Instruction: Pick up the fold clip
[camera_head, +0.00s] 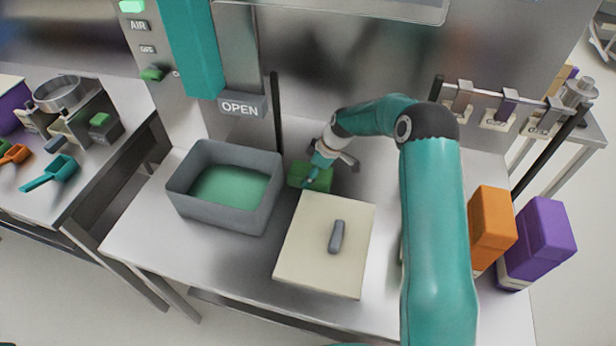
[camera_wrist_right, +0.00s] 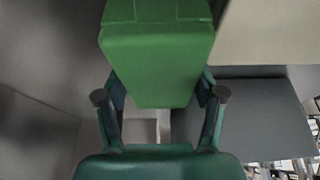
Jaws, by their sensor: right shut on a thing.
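The green block (camera_head: 312,177) also shows in the head view, partly behind the fingers. A small grey elongated piece (camera_head: 336,237) lies on the cream board (camera_head: 308,272); it may be the fold clip, but I cannot tell for certain. My left gripper is not in view.
A grey bin (camera_head: 222,215) with a green inside stands left of the board. An orange box (camera_head: 492,222) and a purple box (camera_head: 541,240) stand at the right. A dark upright post (camera_head: 275,110) rises behind the bin. A rail with metal clips (camera_head: 462,97) is at the back right.

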